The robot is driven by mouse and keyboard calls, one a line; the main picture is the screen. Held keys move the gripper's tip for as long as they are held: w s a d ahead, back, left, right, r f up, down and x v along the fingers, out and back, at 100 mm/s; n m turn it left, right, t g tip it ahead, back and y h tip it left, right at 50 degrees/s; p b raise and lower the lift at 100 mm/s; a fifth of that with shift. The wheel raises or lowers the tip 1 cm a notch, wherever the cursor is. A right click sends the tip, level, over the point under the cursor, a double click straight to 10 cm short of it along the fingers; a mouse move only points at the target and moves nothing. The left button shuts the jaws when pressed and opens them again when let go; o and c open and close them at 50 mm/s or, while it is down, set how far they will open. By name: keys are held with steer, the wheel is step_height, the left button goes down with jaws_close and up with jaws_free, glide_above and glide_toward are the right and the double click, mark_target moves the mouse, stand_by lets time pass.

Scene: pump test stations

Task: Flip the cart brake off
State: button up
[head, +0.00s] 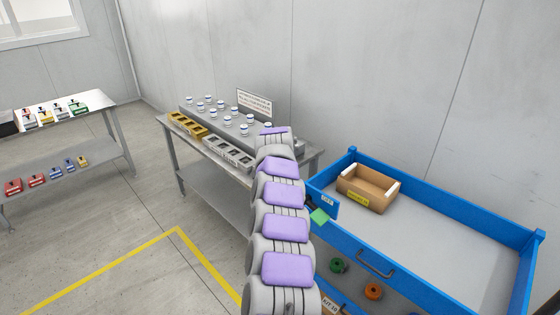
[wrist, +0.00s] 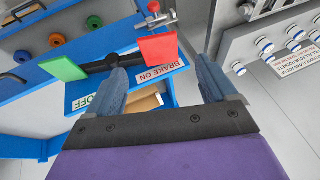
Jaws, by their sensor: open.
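The blue cart (head: 440,260) stands at the right in the head view. In the wrist view its brake is a black lever (wrist: 100,66) with a red paddle (wrist: 158,48) and a green paddle (wrist: 62,68). A BRAKE ON label (wrist: 168,71) lies beside the red paddle and an OFF label (wrist: 88,112) is below the green one. My gripper (wrist: 165,82) is open and empty between its fingers. Its left finger overlaps the picture close to the lever; I cannot tell if they touch. In the head view my arm hides the gripper, while the green paddle (head: 319,216) shows.
A cardboard box (head: 368,187) sits on the cart top. Green (head: 337,265) and orange (head: 373,291) round parts lie on its lower shelf. A metal bench (head: 220,150) with several white-and-blue capped parts stands behind my arm. Open floor lies left.

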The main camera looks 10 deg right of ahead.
steer(key=v, duration=1.1)
steer(key=shift+p, duration=0.35)
steer(key=shift+a, duration=0.15)
